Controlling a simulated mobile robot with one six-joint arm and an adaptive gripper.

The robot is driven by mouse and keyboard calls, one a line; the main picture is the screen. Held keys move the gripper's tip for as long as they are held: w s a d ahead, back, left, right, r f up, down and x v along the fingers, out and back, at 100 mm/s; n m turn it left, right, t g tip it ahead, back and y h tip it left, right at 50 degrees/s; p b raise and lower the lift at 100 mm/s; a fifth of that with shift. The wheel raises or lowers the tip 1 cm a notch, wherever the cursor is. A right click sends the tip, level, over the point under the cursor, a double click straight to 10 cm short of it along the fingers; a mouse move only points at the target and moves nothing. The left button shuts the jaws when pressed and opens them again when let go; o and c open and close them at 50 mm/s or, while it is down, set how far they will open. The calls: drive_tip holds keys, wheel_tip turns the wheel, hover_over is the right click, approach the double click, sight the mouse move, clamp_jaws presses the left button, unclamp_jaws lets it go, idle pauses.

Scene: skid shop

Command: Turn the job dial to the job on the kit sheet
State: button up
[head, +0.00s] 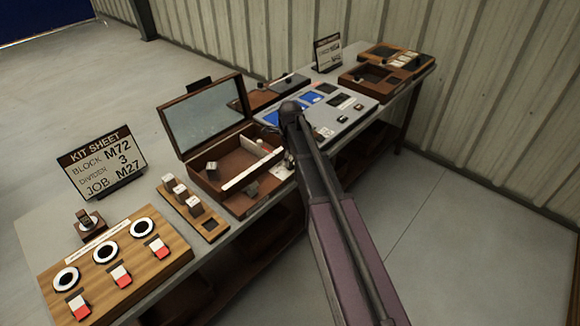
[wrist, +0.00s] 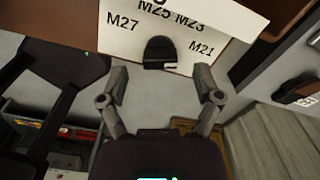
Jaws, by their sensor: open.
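The kit sheet (head: 103,164) stands at the left of the bench in the head view and reads block M72, divider 3, job M27. The job dial's black knob (wrist: 159,50) sits on a pale plate (wrist: 128,48) in the wrist view. The plate is lettered M27 at left, M25 and M23 at the top and M21 at right. A small white mark shows at the knob's lower right edge; I cannot tell the setting. My gripper (wrist: 160,74) is open, its fingers apart on either side just below the knob, not gripping it. My arm hides the dial in the head view.
An open wooden case (head: 210,179) with a raised lid lies left of my arm. A block rack (head: 209,225) and a wooden switch panel (head: 165,262) are nearer left. A grey panel (head: 354,109) lies beyond my arm. The floor at right is clear.

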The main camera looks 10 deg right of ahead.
drive_tip(key=shift+f+b, duration=0.7)
drive_tip(key=shift+f, duration=0.3)
drive_tip(key=c, duration=1.1)
